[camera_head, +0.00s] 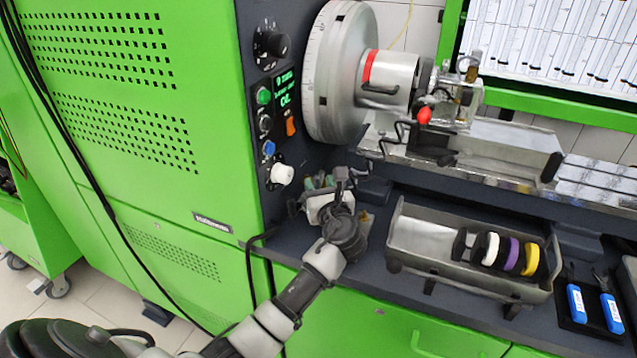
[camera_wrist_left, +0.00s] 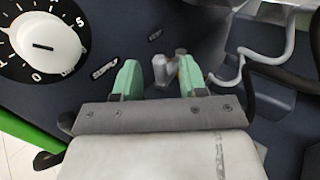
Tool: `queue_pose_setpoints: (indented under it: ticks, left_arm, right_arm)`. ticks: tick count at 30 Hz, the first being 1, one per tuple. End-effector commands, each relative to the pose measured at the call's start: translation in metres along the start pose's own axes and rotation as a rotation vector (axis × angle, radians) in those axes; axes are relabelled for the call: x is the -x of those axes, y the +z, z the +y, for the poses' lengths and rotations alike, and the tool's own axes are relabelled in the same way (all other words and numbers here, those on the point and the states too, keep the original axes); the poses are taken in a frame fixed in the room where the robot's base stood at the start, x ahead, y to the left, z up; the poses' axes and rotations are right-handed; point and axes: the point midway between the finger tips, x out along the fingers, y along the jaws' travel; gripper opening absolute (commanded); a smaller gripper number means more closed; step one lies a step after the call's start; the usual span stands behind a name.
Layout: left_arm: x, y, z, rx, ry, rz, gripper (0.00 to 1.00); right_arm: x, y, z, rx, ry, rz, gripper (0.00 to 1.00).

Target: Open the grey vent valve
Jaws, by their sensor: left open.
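My left gripper (camera_head: 310,188) reaches in from below to the dark panel, close to the foot of the machine's control column. In the left wrist view its two green fingertips (camera_wrist_left: 160,78) are apart. A small grey fitting (camera_wrist_left: 161,70), which looks like the grey vent valve, shows between and just beyond the fingertips. A small brassy part sits beside it near the right fingertip. I cannot tell whether the fingers touch the valve. In the head view the gripper and wrist largely hide this spot. My right gripper is not in view.
A white numbered dial (camera_wrist_left: 45,46), also in the head view (camera_head: 282,173), is left of the gripper. A bent grey pipe (camera_wrist_left: 262,58) is at right. The chuck (camera_head: 335,75) and red-knobbed pump fitting (camera_head: 424,115) are above. A metal tray (camera_head: 425,235) holds coloured rings.

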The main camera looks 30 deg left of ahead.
Motion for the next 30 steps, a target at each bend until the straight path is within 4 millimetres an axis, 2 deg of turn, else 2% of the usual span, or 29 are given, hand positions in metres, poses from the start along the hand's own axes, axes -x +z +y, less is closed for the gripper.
queue_pose_setpoints:
  ticks: [5, 13, 21, 30]
  left_arm:
    - [-0.012, 0.0, 0.0, 0.001, 0.001, 0.001, 0.42]
    - [-0.013, 0.0, 0.0, 0.001, 0.0, 0.001, 0.42]
    - [-0.012, 0.0, 0.0, 0.001, 0.0, 0.001, 0.01]
    - [-0.012, 0.0, -0.002, 0.001, 0.022, 0.003, 0.0]
  right_arm:
    - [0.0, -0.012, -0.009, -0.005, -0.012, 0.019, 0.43]
    - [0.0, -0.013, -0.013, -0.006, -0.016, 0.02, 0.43]
    - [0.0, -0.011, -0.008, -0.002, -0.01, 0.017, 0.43]
    - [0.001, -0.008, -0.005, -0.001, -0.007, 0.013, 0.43]
